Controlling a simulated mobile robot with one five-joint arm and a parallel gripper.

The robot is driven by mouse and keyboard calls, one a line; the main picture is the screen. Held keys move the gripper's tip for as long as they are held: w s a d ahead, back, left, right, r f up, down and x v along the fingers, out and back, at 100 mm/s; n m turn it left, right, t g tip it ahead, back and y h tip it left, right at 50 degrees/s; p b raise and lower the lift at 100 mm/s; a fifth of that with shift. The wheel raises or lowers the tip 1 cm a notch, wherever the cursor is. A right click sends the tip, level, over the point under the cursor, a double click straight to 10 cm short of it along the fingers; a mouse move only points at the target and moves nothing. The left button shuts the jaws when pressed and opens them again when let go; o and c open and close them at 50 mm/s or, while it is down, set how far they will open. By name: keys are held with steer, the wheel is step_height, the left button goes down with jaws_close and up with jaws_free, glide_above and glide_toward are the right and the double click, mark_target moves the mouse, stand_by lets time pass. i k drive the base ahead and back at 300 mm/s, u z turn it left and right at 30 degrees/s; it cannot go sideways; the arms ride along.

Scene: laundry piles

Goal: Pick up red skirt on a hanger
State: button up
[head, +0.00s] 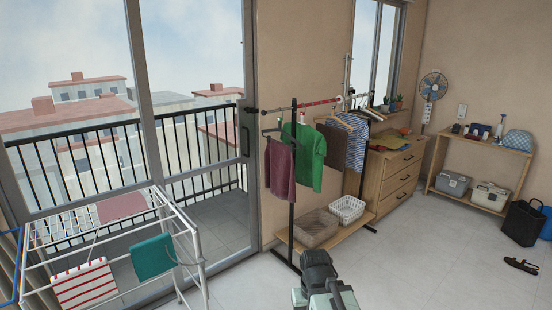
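A dusky red garment, which looks like the skirt (280,175), hangs at the near left end of a clothes rack in the head view. It hangs upright from a dark hanger (272,131), apart from the floor. A green top (310,155) hangs just to its right and slightly behind. The dark and pale green parts at the bottom centre look like my own arm. I cannot make out my gripper's fingers in this view, and nothing is seen touching the skirt.
The rack's black post (292,215) stands beside the skirt. A brown basket (315,228) and white basket (347,209) sit on its low shelf. A white drying rack (192,232) with cloths stands at the left by the balcony door. Floor at the right is mostly clear; dark sandals (522,266) lie there.

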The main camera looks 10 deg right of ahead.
mark_target(279, 171)
steer(key=i, duration=1.4)
steer(key=z, duration=1.9)
steer(key=i, duration=1.8)
steer(key=u, duration=4.4)
steer(key=i, duration=0.35)
steer(key=z, duration=0.1)
